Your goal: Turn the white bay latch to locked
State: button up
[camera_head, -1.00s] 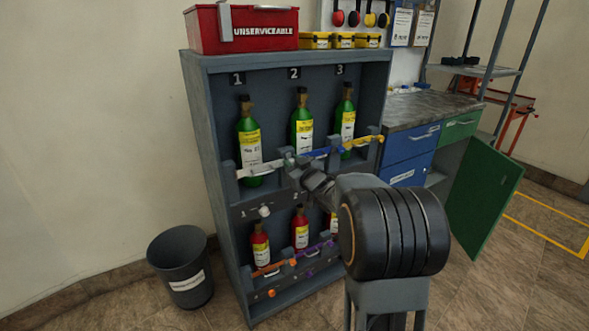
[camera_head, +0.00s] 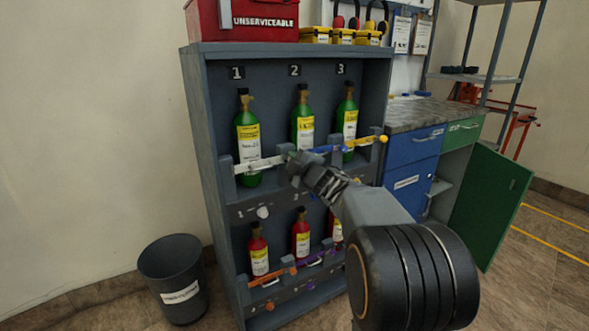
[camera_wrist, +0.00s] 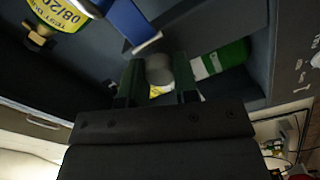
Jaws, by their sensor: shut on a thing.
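The white bay latch (camera_head: 260,164) is a bar across the green bottle (camera_head: 248,135) in bay 1 of the upper shelf, rising slightly to the right. My gripper (camera_head: 289,160) is at the bar's right end, beside the blue latch (camera_head: 322,151). In the wrist view, my gripper's fingers (camera_wrist: 159,82) are closed on a pale round knob (camera_wrist: 158,69), which appears to be the white latch's end. The blue latch (camera_wrist: 130,22) passes close above it there. My gripper partly hides the latch's right end in the head view.
A yellow latch (camera_head: 365,142) crosses bay 3. A white round knob (camera_head: 263,212) sits on the panel below bay 1. Red bottles (camera_head: 259,252) stand on the lower shelf behind orange and purple latches. A grey bin (camera_head: 172,278) stands left of the cabinet.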

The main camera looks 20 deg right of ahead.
jog(key=shift+f+n+b, duration=0.1)
jog(key=shift+n+b, duration=1.2)
jog(key=shift+n, duration=1)
jog(key=o, duration=0.9)
jog(key=shift+s, duration=0.15)
jog(key=shift+s+d+p, duration=0.25)
jog(key=shift+s+p, duration=0.25)
jog(key=shift+s, duration=1.75)
jog(key=shift+s+d+p, duration=0.3)
jog(key=shift+s+p, duration=0.2)
jog(key=shift+s, duration=1.75)
jog(key=shift+s+d+p, duration=0.25)
jog(key=shift+s+p, duration=0.25)
jog(key=shift+s, duration=1.75)
